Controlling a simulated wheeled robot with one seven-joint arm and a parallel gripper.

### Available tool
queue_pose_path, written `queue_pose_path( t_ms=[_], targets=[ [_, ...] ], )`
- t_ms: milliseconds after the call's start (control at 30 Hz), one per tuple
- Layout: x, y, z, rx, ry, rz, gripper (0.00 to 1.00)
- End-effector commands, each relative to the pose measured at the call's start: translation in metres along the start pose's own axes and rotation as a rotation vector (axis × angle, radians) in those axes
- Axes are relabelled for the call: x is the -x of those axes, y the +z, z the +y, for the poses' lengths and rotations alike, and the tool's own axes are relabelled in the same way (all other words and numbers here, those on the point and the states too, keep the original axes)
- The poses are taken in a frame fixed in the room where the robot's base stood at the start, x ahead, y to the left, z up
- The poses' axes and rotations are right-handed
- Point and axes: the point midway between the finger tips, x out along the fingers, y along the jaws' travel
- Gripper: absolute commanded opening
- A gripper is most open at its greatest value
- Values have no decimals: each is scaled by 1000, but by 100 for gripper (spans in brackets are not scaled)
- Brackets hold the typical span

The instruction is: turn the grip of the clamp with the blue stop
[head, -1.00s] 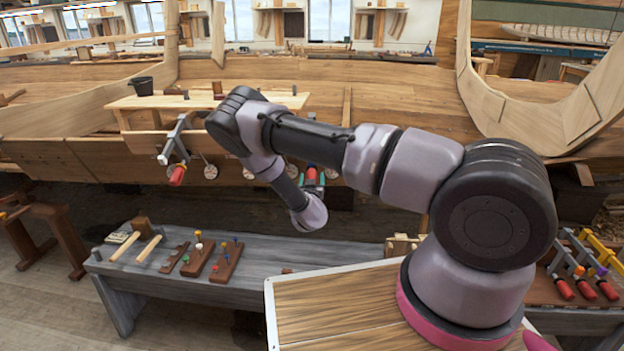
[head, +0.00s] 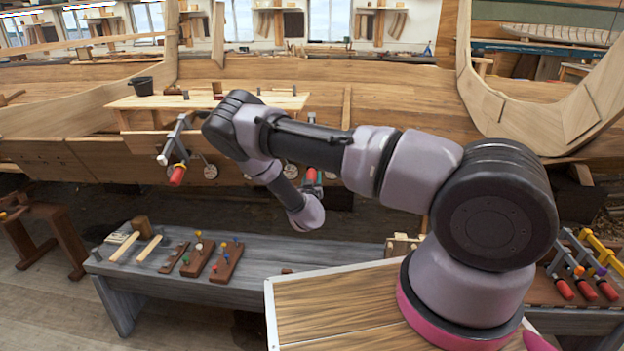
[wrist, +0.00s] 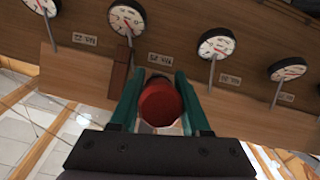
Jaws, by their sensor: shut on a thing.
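My gripper (wrist: 160,108) has two teal fingers, one on each side of a round red grip (wrist: 161,103), seen end-on in the wrist view, and is shut on it.
Several round dials (wrist: 216,43) with small labels line the plank beyond my gripper. A grey bench (head: 250,270) with mallets and wooden blocks stands below. More clamps (head: 585,270) with red grips lie on a rack at the right.

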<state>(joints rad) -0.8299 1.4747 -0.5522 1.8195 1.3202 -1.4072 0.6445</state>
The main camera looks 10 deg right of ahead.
Motion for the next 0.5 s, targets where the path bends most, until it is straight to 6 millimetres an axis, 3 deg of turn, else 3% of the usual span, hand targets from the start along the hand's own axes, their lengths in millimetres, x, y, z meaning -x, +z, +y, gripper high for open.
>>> queue_pose_path(
  t_ms=[500],
  targets=[
    [0,0,4,387,151,0,0]
  ],
)
